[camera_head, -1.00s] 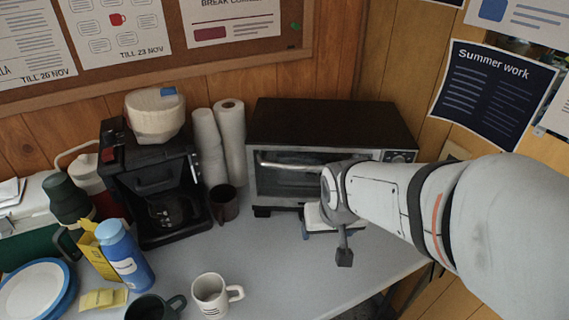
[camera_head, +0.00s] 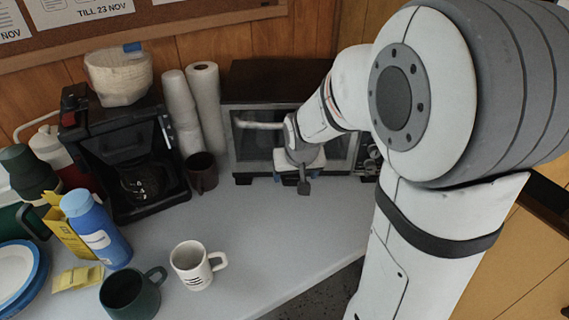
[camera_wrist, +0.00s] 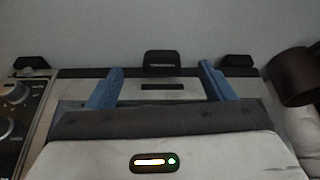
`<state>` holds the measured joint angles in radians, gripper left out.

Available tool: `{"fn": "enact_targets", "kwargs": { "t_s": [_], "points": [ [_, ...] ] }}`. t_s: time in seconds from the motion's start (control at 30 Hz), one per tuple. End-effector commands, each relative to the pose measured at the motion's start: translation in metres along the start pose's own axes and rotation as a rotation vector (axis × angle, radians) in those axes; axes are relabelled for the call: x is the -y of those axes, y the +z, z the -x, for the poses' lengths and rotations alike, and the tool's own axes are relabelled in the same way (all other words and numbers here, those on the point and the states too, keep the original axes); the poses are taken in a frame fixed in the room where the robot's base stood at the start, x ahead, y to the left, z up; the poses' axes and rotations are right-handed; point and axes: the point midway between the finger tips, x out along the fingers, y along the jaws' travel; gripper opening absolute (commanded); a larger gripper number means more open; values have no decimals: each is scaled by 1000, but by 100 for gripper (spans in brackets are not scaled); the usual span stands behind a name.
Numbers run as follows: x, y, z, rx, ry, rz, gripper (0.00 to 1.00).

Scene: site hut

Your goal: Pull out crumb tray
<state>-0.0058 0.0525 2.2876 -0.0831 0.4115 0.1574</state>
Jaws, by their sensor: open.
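The toaster oven (camera_head: 262,80) stands against the back wall. It is seen close and inverted in the wrist view, with its lower front panel (camera_wrist: 75,74) across the picture. A small black tab (camera_wrist: 162,58), seemingly the crumb tray's pull, sticks out midway between two black feet. The tray itself is hidden inside the oven. My gripper (camera_wrist: 162,69) is open and empty at the oven's lower front, its blue fingers on either side of the tab and apart from it.
A brown mug (camera_head: 203,177) stands near the oven's left front; it also shows in the wrist view (camera_wrist: 299,76). A coffee maker (camera_head: 125,160) and paper rolls (camera_head: 207,105) are left. A white mug (camera_head: 192,268) and a green mug (camera_head: 128,293) stand nearer. The counter before the oven is clear.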

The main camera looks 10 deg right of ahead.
Motion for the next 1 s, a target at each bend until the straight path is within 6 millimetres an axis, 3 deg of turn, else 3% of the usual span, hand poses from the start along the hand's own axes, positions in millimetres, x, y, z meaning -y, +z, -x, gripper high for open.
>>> {"fn": "enact_targets", "kwargs": {
  "t_s": [0.07,0.2,0.4,0.77,1.0],
  "points": [
    [0,-16,-7,2,0,0,76],
    [0,-12,-34,4,0,1,76],
    [0,-13,-52,1,0,1,76],
    [1,-13,-55,0,0,2,75],
    [1,-13,-55,0,-1,2,55]
  ]
}}
